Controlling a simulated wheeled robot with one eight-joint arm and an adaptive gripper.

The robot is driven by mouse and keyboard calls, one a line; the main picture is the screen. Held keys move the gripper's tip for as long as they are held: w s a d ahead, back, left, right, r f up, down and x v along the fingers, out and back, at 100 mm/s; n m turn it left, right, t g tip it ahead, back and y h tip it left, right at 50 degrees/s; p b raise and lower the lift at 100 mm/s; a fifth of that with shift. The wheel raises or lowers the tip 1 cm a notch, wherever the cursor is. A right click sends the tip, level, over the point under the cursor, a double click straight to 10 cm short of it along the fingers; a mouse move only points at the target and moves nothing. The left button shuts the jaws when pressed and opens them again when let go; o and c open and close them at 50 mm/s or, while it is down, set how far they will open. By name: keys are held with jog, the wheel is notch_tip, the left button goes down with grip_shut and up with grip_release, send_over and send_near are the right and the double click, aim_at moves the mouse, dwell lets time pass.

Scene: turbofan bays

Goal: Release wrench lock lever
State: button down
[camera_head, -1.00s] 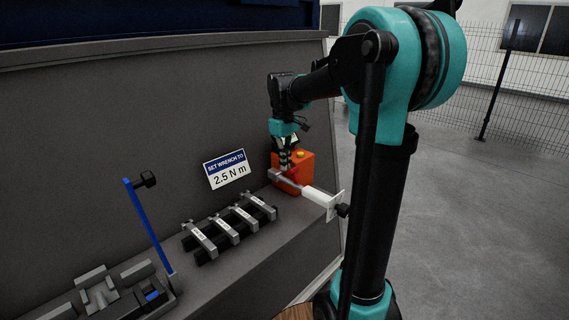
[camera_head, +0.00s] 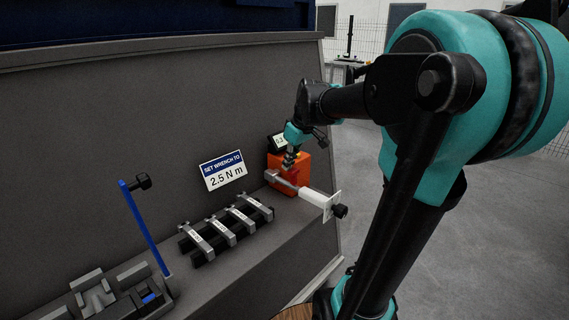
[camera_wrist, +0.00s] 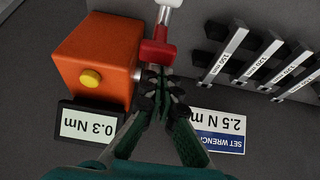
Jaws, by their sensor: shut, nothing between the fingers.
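The wrench shows in the head view with a grey shaft (camera_head: 283,183) and a white handle (camera_head: 316,198), lying across the front of an orange box (camera_head: 302,175). In the wrist view, a red part (camera_wrist: 158,52), which may be the lock lever, sits at the base of the white handle (camera_wrist: 168,17). My gripper (camera_wrist: 160,74) is shut and empty, with its fingertips just below the red part; I cannot tell whether they touch. In the head view my gripper (camera_head: 289,163) is tilted above the shaft.
The orange box has a yellow button (camera_wrist: 91,79) and a display (camera_wrist: 88,124) reading 0.3 Nm. A sign (camera_head: 224,171) reads "SET WRENCH TO 2.5 N m". A rack of labelled bars (camera_head: 226,228) and a blue upright rod (camera_head: 146,228) stand along the ledge.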

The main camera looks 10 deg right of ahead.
jog(key=shift+s+d+t+y, duration=0.5)
jog(key=shift+s+t, duration=0.1)
jog(key=shift+t, duration=0.2)
jog(key=shift+w+a, duration=0.2)
jog(key=shift+r, duration=0.1)
jog(key=shift+r, duration=0.8)
